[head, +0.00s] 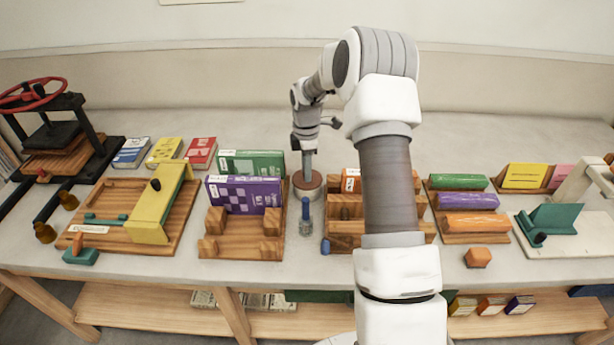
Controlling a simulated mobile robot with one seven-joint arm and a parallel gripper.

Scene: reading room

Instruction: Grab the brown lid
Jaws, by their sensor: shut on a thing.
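The brown lid (298,182) is a small round disc on top of a pale grey round pot (316,193), toward the back middle of the table. My gripper (307,174) points straight down from above and is shut at the middle of the lid. The fingers are small in this view and hide part of the lid, including any knob. The lid looks level and on or just over the pot's rim; I cannot tell if there is a gap.
Wooden racks with a purple book (243,196) and a green book (252,162) stand close at left. A partitioned wooden rack (343,228) stands close at right. A small blue-topped bottle (306,218) is in front of the pot. The table behind is clear.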

